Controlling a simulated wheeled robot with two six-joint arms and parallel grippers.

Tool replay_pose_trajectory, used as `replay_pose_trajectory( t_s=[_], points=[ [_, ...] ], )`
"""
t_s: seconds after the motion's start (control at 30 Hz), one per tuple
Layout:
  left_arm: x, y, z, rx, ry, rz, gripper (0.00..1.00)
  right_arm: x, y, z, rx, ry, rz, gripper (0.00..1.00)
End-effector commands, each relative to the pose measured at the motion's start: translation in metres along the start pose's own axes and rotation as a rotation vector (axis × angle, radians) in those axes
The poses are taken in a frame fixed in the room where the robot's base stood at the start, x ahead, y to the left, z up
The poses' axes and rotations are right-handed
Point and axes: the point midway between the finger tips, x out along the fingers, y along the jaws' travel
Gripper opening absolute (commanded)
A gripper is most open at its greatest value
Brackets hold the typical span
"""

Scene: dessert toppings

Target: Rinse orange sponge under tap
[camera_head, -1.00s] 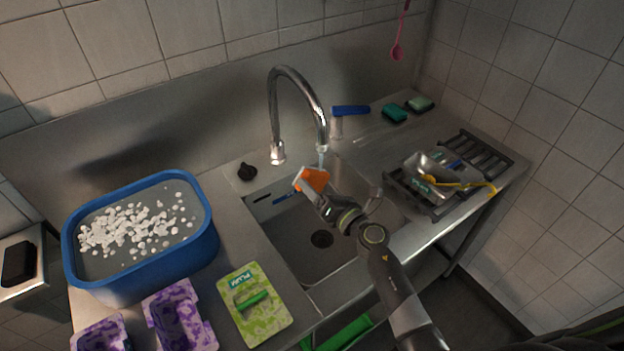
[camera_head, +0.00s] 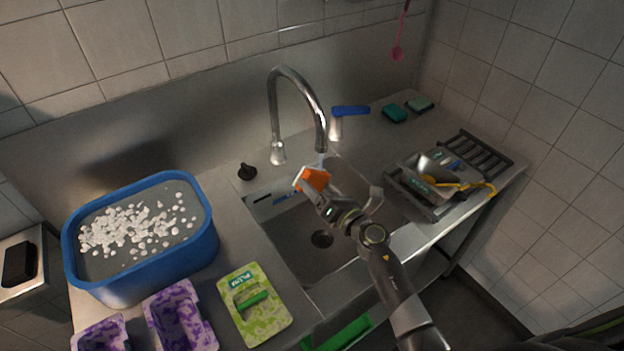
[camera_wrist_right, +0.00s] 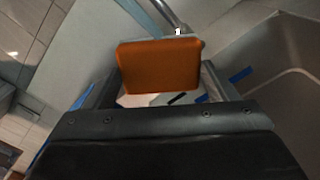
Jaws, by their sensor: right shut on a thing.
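My right gripper (camera_head: 320,190) is shut on the orange sponge (camera_head: 316,178) and holds it above the sink (camera_head: 346,240). In the right wrist view the sponge (camera_wrist_right: 158,66) sits between the fingers, its orange face toward the camera. The tap (camera_head: 300,75) is a tall curved metal spout. Its outlet is just above the sponge, and a pale stream seems to come down from it onto or close behind the sponge. Part of the tap (camera_wrist_right: 170,14) shows behind the sponge in the right wrist view. My left gripper is not in view.
A blue tub (camera_head: 130,285) with white pieces stands left of the sink. A green patterned board (camera_head: 262,322) and purple moulds (camera_head: 180,318) lie in front. A rack (camera_head: 480,150) with a metal bowl stands at right.

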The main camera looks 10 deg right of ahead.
Motion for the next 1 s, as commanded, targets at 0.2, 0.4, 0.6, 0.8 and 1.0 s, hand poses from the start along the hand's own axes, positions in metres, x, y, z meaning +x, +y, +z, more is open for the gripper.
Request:
replay_pose_trajectory(
  t_s=[0.2, 0.4, 0.6, 0.8, 1.0],
  points=[
    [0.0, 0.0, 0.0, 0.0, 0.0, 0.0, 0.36, 0.0, 0.001, -0.001, 0.0, 0.0, 0.0, 0.61],
    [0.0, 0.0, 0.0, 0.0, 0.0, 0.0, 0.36, 0.0, -0.002, 0.001, -0.001, 0.0, 0.0, 0.61],
    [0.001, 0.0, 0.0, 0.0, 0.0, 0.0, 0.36, -0.001, -0.007, 0.005, -0.001, 0.0, 0.0, 0.61],
    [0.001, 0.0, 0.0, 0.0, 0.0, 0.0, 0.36, -0.001, -0.008, 0.006, 0.001, 0.0, 0.0, 0.61],
    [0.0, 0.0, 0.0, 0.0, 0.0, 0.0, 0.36, 0.0, -0.006, 0.005, 0.002, 0.0, 0.0, 0.61]
  ],
)
